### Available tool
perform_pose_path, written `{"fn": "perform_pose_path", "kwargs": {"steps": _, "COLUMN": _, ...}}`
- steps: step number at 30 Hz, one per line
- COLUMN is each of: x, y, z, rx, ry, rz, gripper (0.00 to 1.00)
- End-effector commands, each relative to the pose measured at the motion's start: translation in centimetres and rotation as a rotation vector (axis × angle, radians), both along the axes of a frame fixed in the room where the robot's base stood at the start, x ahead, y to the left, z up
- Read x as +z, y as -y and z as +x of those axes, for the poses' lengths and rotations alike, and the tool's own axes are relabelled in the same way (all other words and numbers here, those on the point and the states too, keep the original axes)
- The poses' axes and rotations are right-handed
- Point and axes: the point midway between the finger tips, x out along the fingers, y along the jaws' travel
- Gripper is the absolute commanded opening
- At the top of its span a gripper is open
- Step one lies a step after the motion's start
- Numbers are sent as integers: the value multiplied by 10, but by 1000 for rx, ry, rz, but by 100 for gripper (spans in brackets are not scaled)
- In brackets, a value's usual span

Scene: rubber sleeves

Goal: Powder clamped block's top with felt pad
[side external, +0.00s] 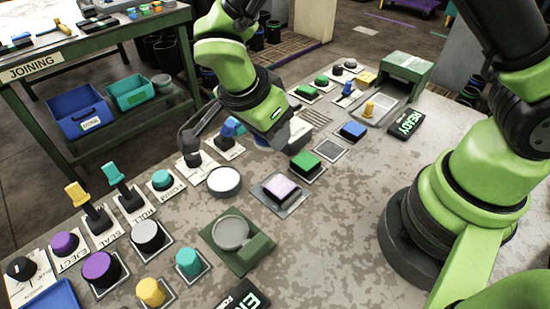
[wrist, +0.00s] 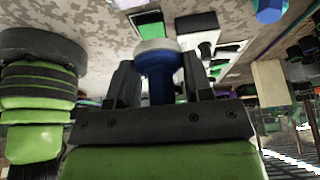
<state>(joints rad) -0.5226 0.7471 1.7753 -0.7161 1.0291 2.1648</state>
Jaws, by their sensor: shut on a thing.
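My gripper (wrist: 155,85) is shut on a blue-handled tool with a pale round pad (wrist: 157,46) at its end, which I take for the felt pad. In the side view my gripper is mostly hidden behind my green wrist, and the held pad cannot be made out clearly. A green fixture (side external: 262,254) with a grey round piece (side external: 232,232) in it sits at the front middle; it looks like the clamp and block. A white-topped round dish (side external: 224,180) stands behind it. My gripper is above the table, beyond the dish and apart from the fixture.
A lilac-topped block (side external: 282,188) and a green block (side external: 306,160) sit on plates to the right. Levers and knobs, including a yellow lever (side external: 77,195), line the left edge. A purple cylinder (side external: 101,268) and a teal one (side external: 188,262) stand at the front.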

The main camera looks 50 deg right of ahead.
Motion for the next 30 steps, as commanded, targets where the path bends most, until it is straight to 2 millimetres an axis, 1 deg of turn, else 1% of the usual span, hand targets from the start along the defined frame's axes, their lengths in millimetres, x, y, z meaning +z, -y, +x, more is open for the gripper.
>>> {"fn": "perform_pose_path", "kwargs": {"steps": 6, "x": -1, "y": 0, "z": 0, "rx": 0, "ry": -1, "rz": -1, "gripper": 24}}
{"fn": "perform_pose_path", "kwargs": {"steps": 9, "x": -8, "y": 0, "z": 0, "rx": 0, "ry": -2, "rz": -1, "gripper": 24}}
{"fn": "perform_pose_path", "kwargs": {"steps": 13, "x": -10, "y": 0, "z": 0, "rx": 0, "ry": 0, "rz": -1, "gripper": 24}}
{"fn": "perform_pose_path", "kwargs": {"steps": 17, "x": -16, "y": 0, "z": 0, "rx": -1, "ry": -2, "rz": -2, "gripper": 24}}
{"fn": "perform_pose_path", "kwargs": {"steps": 30, "x": -55, "y": 0, "z": 0, "rx": 0, "ry": -2, "rz": -2, "gripper": 24}}
